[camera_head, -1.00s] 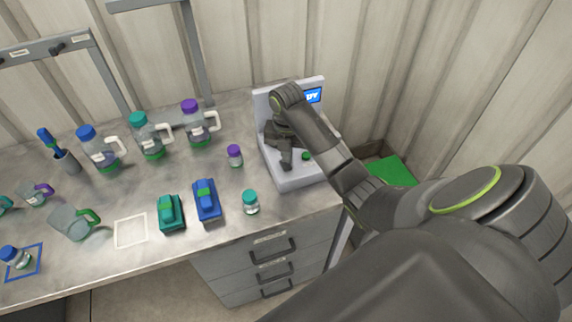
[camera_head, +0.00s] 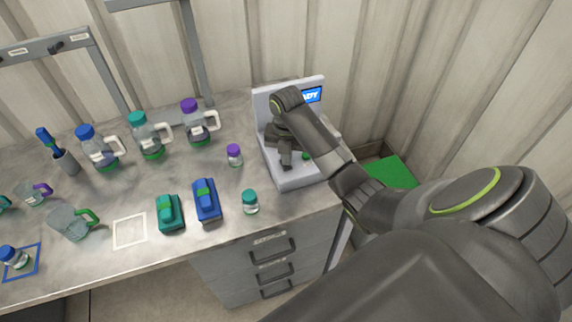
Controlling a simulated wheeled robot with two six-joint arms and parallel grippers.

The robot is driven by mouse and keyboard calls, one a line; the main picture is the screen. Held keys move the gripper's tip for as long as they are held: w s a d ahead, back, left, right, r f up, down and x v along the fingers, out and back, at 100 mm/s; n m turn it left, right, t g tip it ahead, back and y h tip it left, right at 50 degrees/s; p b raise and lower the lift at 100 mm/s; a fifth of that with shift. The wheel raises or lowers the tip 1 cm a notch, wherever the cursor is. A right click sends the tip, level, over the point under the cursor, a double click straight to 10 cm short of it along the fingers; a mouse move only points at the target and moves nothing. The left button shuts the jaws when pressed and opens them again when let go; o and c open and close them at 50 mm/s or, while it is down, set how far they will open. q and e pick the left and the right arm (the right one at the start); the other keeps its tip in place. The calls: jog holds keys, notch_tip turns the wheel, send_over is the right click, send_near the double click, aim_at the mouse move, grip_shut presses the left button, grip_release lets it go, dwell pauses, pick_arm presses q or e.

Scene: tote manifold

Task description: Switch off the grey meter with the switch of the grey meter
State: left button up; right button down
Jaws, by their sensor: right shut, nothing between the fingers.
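The grey meter (camera_head: 293,182) stands at the right end of the bench, with a low base and an upright back. Its blue screen (camera_head: 312,95) is lit and shows letters ending in "DY"; my arm hides the rest. A small green part (camera_head: 306,156) shows on its base; I cannot tell whether this is the switch. My right gripper (camera_head: 286,164) is shut and empty, pointing down over the left part of the base. I cannot tell whether it touches the meter. My left gripper is not in view.
A purple-capped vial (camera_head: 234,155) and a teal-capped vial (camera_head: 250,202) stand left of the meter. Blue (camera_head: 206,200) and teal (camera_head: 170,214) devices lie further left. Several handled bottles stand behind them. A green surface (camera_head: 391,173) lies right of the bench.

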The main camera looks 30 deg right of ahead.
jog(key=shift+f+b, duration=0.3)
jog(key=shift+f, duration=0.35)
jog(key=shift+s+r, duration=0.1)
jog(key=shift+r+p, duration=0.8)
jog(key=shift+p, duration=0.35)
notch_tip(320, 180, up, 5)
jog(key=p, duration=0.5)
jog(key=shift+r+p, duration=0.15)
jog(key=shift+p, duration=0.2)
